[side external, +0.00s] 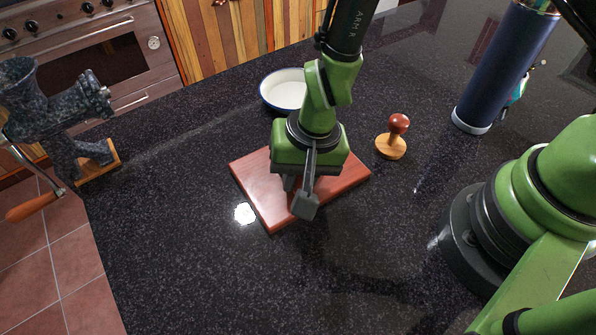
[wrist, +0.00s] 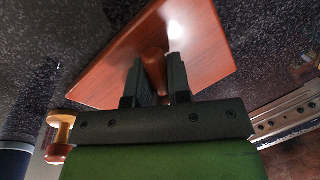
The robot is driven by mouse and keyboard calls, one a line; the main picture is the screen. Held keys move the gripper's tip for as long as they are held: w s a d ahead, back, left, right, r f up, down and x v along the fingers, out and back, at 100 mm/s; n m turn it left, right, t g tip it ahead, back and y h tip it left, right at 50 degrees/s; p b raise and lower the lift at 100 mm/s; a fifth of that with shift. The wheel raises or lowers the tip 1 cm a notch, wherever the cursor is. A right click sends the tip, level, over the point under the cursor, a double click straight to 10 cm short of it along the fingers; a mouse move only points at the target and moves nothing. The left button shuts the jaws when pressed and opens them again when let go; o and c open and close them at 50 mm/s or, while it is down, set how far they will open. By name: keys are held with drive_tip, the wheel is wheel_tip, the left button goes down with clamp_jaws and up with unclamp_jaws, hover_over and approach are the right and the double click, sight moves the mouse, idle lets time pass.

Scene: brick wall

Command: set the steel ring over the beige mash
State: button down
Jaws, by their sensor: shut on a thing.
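My gripper (side external: 297,198) points down over a red-brown wooden board (side external: 345,180), which lies on the dark counter. In the wrist view, my gripper's two fingers (wrist: 156,64) are close on either side of a small, rounded brown thing (wrist: 153,66). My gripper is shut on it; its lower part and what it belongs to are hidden. The board (wrist: 205,58) lies just beyond the fingertips. I cannot make out a steel ring or beige mash in either view; the gripper and wrist cover part of the board.
A white dish with a blue rim (side external: 284,88) stands behind the gripper. A wooden press with a red-brown knob (side external: 392,140) stands right of the board. A dark blue cylinder (side external: 505,65) stands farther right. A grinder (side external: 62,110) is at the left edge. The front counter is clear.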

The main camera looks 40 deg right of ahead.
drive_tip(key=shift+f, duration=0.2)
drive_tip(key=c, duration=0.6)
unclamp_jaws()
drive_tip(key=d+r, duration=0.1)
drive_tip(key=r, duration=0.2)
drive_tip(key=w+d+r+n+y, duration=0.1)
drive_tip(key=r, duration=0.2)
drive_tip(key=d+r+n+t, duration=0.1)
drive_tip(key=r, duration=0.2)
drive_tip(key=shift+w+r, duration=0.15)
drive_tip(key=shift+w, duration=0.2)
drive_tip(key=s+d+r+t+y, duration=0.2)
drive_tip(key=d+r, duration=0.2)
drive_tip(key=r, duration=0.7)
drive_tip(key=s+d+r+t+h, duration=0.1)
drive_tip(key=s+d+r, duration=0.1)
drive_tip(key=s+d, duration=0.1)
drive_tip(key=s+d+r+t+h, duration=0.1)
drive_tip(key=s+d+r, duration=0.1)
drive_tip(key=s+r, duration=0.1)
drive_tip(key=s+d+r+t, duration=0.1)
drive_tip(key=s+d+r, duration=0.2)
drive_tip(key=s, duration=0.2)
drive_tip(key=shift+d+r+h, duration=0.1)
drive_tip(key=shift+d+h, duration=0.25)
drive_tip(key=shift+h, duration=0.05)
